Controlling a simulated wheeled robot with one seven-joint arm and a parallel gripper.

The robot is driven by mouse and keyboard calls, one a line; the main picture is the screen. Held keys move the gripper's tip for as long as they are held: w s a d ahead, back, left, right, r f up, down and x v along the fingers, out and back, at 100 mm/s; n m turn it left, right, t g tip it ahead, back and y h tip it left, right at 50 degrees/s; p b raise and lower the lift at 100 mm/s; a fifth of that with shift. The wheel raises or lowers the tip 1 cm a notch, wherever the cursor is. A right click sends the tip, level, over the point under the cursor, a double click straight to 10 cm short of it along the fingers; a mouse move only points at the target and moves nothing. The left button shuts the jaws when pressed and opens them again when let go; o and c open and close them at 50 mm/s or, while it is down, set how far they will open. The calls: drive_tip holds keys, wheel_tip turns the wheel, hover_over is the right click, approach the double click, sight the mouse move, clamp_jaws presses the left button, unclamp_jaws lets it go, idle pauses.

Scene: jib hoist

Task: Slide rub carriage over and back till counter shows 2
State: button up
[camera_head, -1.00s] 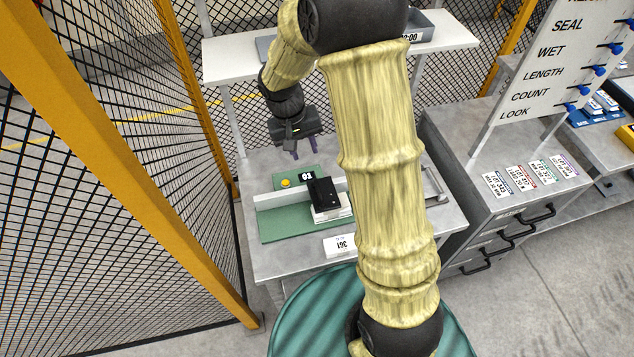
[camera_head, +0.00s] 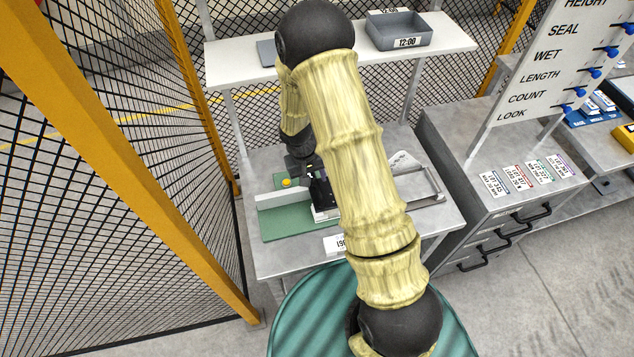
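The rub carriage, a black block (camera_head: 321,196) on a pale base, sits at the right end of the grey rail (camera_head: 272,200) on the green baseplate (camera_head: 285,228). My gripper (camera_head: 309,172) is down at the carriage's far side, close to or touching its top; I cannot tell which. Its fingertips are mostly hidden, so I cannot see whether they grip anything. The small black counter is largely covered by my gripper, and its number is not readable. A yellow button (camera_head: 286,183) shows on the green plate, left of my gripper.
The rig stands on a grey table (camera_head: 285,262), with a U-shaped metal handle or frame (camera_head: 432,183) at right. A shelf (camera_head: 235,62) with a grey bin (camera_head: 398,32) is behind. Mesh fencing (camera_head: 110,180) closes the left; a drawer cabinet (camera_head: 490,215) stands right.

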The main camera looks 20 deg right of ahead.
sight(318, 188)
drive_tip(key=shift+d+f+p, duration=0.2)
drive_tip(key=shift+d+f, duration=0.05)
drive_tip(key=shift+f, duration=0.9)
drive_tip(key=shift+d+f+p, duration=0.2)
drive_tip(key=shift+d+f, duration=0.05)
drive_tip(key=shift+f, duration=0.85)
clamp_jaws()
